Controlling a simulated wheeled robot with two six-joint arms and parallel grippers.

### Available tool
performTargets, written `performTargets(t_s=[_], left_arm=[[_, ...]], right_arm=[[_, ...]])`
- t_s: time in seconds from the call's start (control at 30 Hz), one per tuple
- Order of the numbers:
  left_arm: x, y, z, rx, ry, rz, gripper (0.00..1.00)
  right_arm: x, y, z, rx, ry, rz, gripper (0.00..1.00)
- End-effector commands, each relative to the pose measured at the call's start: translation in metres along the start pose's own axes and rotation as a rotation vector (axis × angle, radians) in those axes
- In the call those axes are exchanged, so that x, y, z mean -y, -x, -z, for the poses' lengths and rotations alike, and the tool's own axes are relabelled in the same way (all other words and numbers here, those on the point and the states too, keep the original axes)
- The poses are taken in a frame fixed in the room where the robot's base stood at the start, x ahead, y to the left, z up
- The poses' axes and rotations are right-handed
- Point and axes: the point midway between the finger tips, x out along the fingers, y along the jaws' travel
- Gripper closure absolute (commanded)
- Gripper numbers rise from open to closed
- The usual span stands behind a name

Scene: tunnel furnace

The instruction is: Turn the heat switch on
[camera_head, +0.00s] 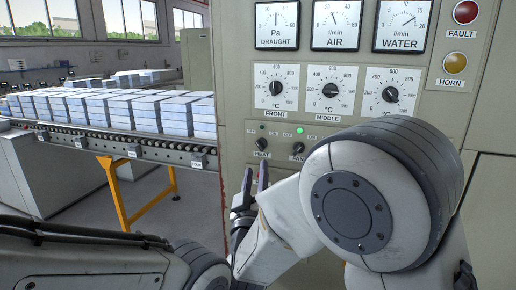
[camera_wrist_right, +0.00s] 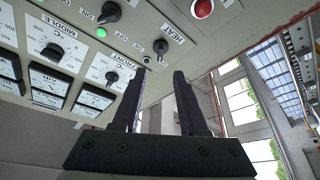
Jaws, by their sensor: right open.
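The heat switch (camera_head: 262,144) is a black rotary knob on the grey-green control panel, with a "HEAT" label under it. It also shows in the right wrist view (camera_wrist_right: 160,46), upside down, just beyond the fingertips. The small lamp above it looks dark. My right gripper (camera_head: 255,178) is open and empty, its fingers pointing up just below the heat switch in the head view. In the right wrist view my right gripper (camera_wrist_right: 160,75) has the knob between the lines of its two fingers, apart from both. My left gripper is out of view.
A fan knob (camera_head: 298,148) sits right of the heat switch, with a lit green lamp (camera_head: 300,130) above it. Temperature dials (camera_head: 331,90) are higher up. A red button (camera_wrist_right: 202,8) shows in the wrist view. A conveyor (camera_head: 120,143) with pale blocks stands at left.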

Motion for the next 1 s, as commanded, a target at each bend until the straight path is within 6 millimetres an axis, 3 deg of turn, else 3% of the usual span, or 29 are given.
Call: performTargets(t_s=[0.4,0.6,0.87,0.9,1.0], left_arm=[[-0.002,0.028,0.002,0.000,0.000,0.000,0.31],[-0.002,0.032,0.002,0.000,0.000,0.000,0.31],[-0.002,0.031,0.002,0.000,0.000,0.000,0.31],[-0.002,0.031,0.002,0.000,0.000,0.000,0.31],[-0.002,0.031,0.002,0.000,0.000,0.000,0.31]], right_arm=[[-0.001,-0.075,0.001,0.001,-0.002,0.002,0.57],[0.000,-0.090,0.000,0.002,-0.002,0.003,0.57],[0.000,-0.092,0.000,0.001,-0.003,0.004,0.57],[0.000,-0.091,0.000,0.001,-0.003,0.004,0.61],[0.000,-0.091,0.000,0.001,-0.003,0.004,1.00]])
